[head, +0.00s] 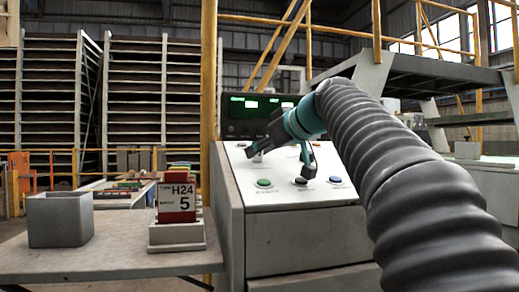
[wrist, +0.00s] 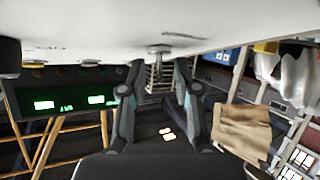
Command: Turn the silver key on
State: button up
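A small silver key or knob (wrist: 160,50) sticks out of the white panel face, which fills the top of the wrist view. My gripper (wrist: 157,68) is open, with one finger on each side of the silver piece and a visible gap to both. In the head view my gripper (head: 280,166) is over the upper part of the sloped control panel (head: 330,194), its fingers spread. A small grey piece (head: 257,158) shows under the left finger; I cannot tell if it is the key. The key's turn position is too small to read.
A grey bin (head: 60,218) and a red-and-white H24 5 block (head: 177,198) in a tray stand on the table at left.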

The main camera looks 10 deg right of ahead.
grip_shut()
jog(key=shift+a, duration=0.1)
dwell(0.3)
jog(key=shift+s+a+m+t+h, duration=0.1)
jog(key=shift+m+t+h, duration=0.4)
jog(key=shift+m+h, duration=0.55)
jog(key=m+h, duration=0.1)
jog(key=m, duration=0.1)
jog(key=m+h+p, duration=0.1)
jog(key=m+h, duration=0.1)
jog(key=shift+a+r+t+h, duration=0.15)
jog(key=shift+t+h, duration=0.1)
jog(key=shift+t, duration=0.15)
jog(key=m+h, duration=0.3)
jog(key=m, duration=0.1)
jog(key=shift+a+g, duration=0.1)
jog(key=shift+g, duration=0.2)
jog(key=shift+m+g+h, duration=0.5)
jog(key=shift+m+h, duration=1.1)
jog(key=shift+m, duration=0.05)
